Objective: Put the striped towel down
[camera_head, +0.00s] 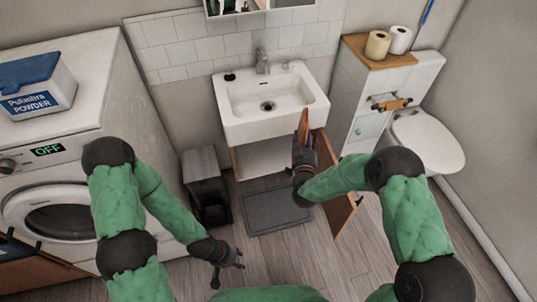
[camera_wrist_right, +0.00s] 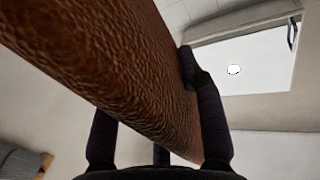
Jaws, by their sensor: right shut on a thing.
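My right gripper (camera_head: 304,160) is shut on a brown, rough-textured flat piece (camera_head: 304,127), held upright in front of the sink's front edge. In the right wrist view the brown piece (camera_wrist_right: 110,70) runs from the upper left down between the dark fingers (camera_wrist_right: 160,125). No stripes show on it, and I cannot tell if it is the striped towel. No other striped towel is in view. My left gripper (camera_head: 228,266) is low over the wooden floor, with its fingers apart and empty.
The white sink (camera_head: 235,110) has an open cabinet door (camera_head: 338,205) below it. A grey mat (camera_head: 275,215) lies on the floor, beside a dark bin (camera_head: 204,180). A washing machine (camera_head: 85,130) carrying a powder box (camera_head: 40,82) stands left; a toilet (camera_head: 430,140) stands right.

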